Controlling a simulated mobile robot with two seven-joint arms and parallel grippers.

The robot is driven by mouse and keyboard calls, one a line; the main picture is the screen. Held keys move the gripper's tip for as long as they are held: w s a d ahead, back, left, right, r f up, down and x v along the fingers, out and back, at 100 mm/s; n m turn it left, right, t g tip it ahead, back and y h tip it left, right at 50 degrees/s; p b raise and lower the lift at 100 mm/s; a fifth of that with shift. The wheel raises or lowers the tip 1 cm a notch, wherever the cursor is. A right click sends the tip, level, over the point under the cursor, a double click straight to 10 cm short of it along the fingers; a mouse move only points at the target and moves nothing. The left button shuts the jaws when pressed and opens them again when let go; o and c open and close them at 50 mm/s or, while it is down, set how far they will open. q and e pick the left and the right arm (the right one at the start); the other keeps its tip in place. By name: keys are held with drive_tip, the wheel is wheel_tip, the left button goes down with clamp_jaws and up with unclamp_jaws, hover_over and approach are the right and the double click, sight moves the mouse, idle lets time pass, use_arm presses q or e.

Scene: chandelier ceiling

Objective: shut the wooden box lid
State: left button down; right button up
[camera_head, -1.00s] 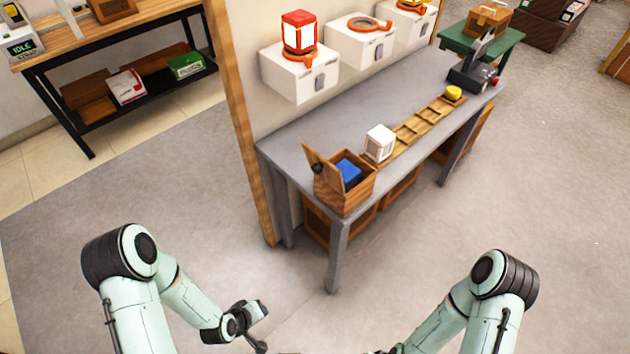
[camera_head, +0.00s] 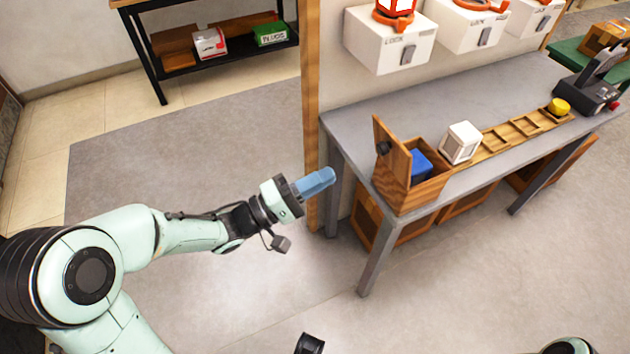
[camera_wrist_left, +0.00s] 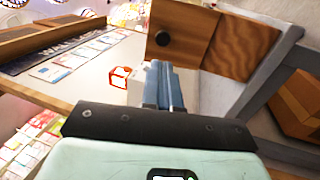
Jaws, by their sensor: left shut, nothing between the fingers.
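The wooden box (camera_head: 412,197) stands at the near left end of the grey table. Its lid (camera_head: 391,158) is open and stands nearly upright on the box's left side, with a dark round knob on its outer face. A blue block (camera_head: 420,165) shows inside the box. My left gripper (camera_head: 324,179) is shut and empty, its blue fingers pointing right toward the lid, left of it and apart from it. In the left wrist view the lid (camera_wrist_left: 193,38) with its knob shows beyond the shut fingers (camera_wrist_left: 162,82). My right gripper's fingers are not seen.
A white cube (camera_head: 460,143) sits just right of the box, beside a wooden slotted strip (camera_head: 513,133) with a yellow piece (camera_head: 559,107). White wall units (camera_head: 390,45) hang above the table. A wooden post (camera_head: 311,110) stands behind my left gripper.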

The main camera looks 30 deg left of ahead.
sight(379, 149)
use_arm(q)
drive_tip(key=x, duration=0.9)
drive_tip(key=shift+w+d+b, duration=0.2)
drive_tip(key=shift+w+b, duration=0.05)
drive_tip(key=shift+b, duration=0.05)
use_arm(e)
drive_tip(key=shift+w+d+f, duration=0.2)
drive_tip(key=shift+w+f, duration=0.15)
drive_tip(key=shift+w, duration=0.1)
